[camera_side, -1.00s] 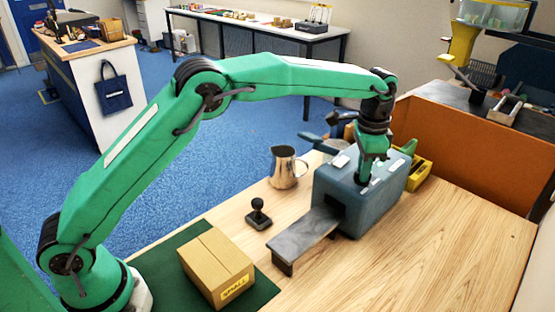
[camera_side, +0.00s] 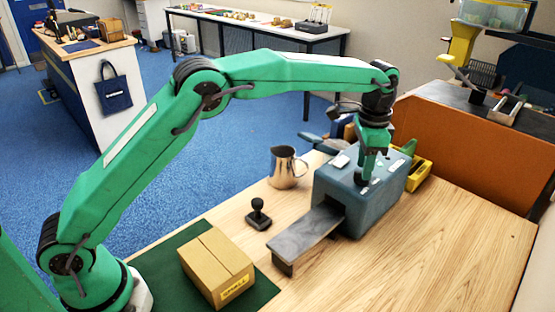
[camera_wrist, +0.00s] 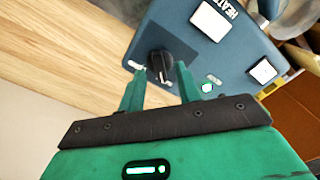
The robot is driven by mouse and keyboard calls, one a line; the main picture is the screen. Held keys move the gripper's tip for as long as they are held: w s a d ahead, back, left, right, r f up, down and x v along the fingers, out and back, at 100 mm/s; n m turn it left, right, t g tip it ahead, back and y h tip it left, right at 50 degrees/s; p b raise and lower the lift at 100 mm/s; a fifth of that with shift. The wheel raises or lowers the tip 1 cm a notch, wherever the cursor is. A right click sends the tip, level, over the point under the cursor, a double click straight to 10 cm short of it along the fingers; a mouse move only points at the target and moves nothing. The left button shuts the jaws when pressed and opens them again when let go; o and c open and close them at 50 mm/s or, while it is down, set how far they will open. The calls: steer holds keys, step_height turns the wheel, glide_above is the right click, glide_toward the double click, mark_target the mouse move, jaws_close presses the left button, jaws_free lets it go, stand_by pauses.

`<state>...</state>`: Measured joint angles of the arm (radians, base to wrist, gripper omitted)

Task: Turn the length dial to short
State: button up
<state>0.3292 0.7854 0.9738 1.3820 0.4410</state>
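The blue-grey machine (camera_side: 376,209) stands on the wooden table, with letters starting "HEAT" on its top in the wrist view. A black dial (camera_wrist: 159,64) sits near a corner of that top, with small white marks beside it. I cannot read its setting. My gripper (camera_wrist: 160,72) is open, one finger on each side of the dial, with gaps visible between fingers and dial. In the side view my gripper (camera_side: 371,178) points down at the machine top and hides the dial.
A grey chute (camera_side: 303,233) extends from the machine's front. A black joystick-like handle (camera_side: 258,213), a metal jug (camera_side: 286,167) and a carton marked "SMALL" (camera_side: 215,265) stand nearby. A yellow bin (camera_side: 418,174) is behind the machine. The table's right side is clear.

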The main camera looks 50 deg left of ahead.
steer(key=shift+r, duration=3.2)
steer(key=shift+r, duration=0.1)
steer(key=shift+s+a+r, duration=0.15)
steer(key=shift+a+r, duration=0.05)
steer(key=s+a+r+n+t, duration=0.1)
steer(key=s+a+r+n, duration=0.1)
steer(key=s+a+r, duration=0.35)
steer(key=s+a+r+n+t, duration=0.2)
steer(key=s+a+r, duration=0.1)
steer(key=s+a, duration=0.5)
steer(key=s+a+f+n+t, duration=0.1)
steer(key=s+f, duration=0.1)
steer(key=s, duration=0.5)
steer(key=s+a+f+n, duration=0.2)
steer(key=s+f, duration=0.1)
steer(key=s, duration=0.3)
steer(key=s+a+f+n+t, duration=0.1)
steer(key=s+a+f, duration=0.1)
steer(key=s, duration=0.5)
steer(key=shift+s+a+f+n+t, duration=0.3)
steer(key=shift+f+n, duration=0.1)
steer(key=shift+f, duration=0.1)
